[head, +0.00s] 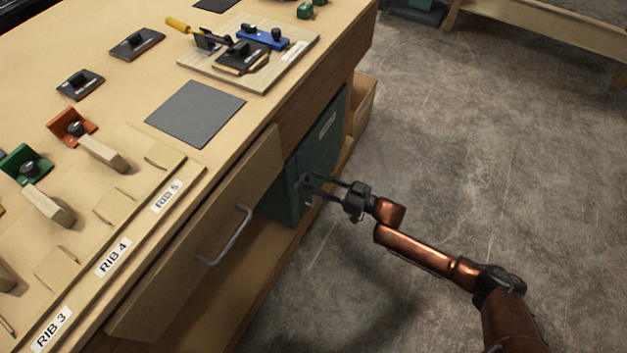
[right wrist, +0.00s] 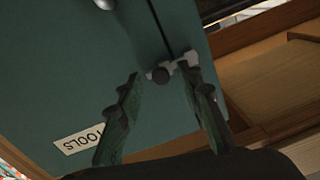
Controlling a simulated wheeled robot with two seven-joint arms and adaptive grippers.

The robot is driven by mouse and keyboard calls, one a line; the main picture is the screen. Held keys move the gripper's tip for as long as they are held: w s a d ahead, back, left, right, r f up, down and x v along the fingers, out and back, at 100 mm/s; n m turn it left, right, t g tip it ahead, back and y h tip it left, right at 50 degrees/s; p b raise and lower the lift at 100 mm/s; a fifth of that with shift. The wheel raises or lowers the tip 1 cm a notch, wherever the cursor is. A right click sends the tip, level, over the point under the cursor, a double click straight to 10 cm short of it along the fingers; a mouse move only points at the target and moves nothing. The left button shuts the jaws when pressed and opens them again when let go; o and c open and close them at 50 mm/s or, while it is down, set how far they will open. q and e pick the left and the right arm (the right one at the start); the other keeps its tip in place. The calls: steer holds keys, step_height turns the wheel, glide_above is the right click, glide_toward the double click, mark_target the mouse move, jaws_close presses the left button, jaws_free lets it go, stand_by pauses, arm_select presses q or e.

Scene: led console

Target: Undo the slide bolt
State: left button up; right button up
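The slide bolt (right wrist: 180,67) is a small pale metal fitting with a dark round knob (right wrist: 159,76). It sits across the seam of the green tools cabinet (right wrist: 100,60) under the bench; the cabinet also shows in the head view (head: 319,147). My right gripper (head: 307,187) is at the cabinet front with its fingers pointing at it. In the right wrist view its two fingers (right wrist: 160,72) are apart, one on each side of the knob, with nothing held. I cannot tell whether either finger touches the bolt. In the head view the gripper hides the bolt. My left gripper is out of view.
A wooden drawer (head: 200,245) with a metal handle (head: 228,238) sticks out left of the cabinet. A silver knob (right wrist: 104,3) and a TOOLS label (right wrist: 78,140) are on the cabinet. The floor (head: 450,150) to the right is clear.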

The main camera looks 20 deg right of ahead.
steer(key=shift+w+a, duration=0.1)
steer(key=shift+c, duration=0.3)
jaws_close()
stand_by(0.4)
